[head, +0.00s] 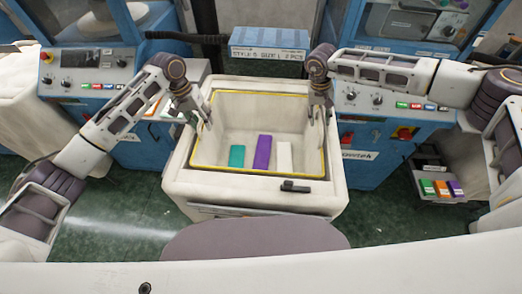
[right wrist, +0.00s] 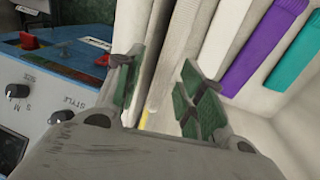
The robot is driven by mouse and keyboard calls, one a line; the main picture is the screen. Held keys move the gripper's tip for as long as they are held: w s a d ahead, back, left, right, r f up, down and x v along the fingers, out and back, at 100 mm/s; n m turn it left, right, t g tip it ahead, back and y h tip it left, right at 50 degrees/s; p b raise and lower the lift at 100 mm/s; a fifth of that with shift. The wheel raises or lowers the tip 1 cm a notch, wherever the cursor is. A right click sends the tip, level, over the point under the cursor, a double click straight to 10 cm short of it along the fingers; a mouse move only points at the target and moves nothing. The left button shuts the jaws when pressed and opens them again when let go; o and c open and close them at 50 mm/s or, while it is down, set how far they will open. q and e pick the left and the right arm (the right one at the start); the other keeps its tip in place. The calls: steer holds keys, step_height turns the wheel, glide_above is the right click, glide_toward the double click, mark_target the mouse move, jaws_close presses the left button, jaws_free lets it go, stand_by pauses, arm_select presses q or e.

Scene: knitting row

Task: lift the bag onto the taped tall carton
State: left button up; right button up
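A cream, open-topped, bag-like container (head: 236,104) with a yellow line around its mouth sits in the middle of the head view. A teal, a purple and a white piece lie inside it. My left gripper (head: 204,122) is at its left rim, fingers apart and pointing down. My right gripper (head: 322,117) is at its right rim. In the right wrist view my right gripper (right wrist: 162,85) has its fingers spread on either side of a pale wall with a bit of yellow edge; contact is not clear. I cannot make out a taped tall carton with certainty.
A blue box (head: 268,42) with a printed label is behind the container. Blue machines with knobs (head: 92,85) flank it at left and right. A low shelf (head: 443,197) with coloured pieces is at right. A dark rounded seat-like shape (head: 255,238) is in front. Green floor shows at left.

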arm_select(q)
jaws_close()
arm_select(e)
jaws_close()
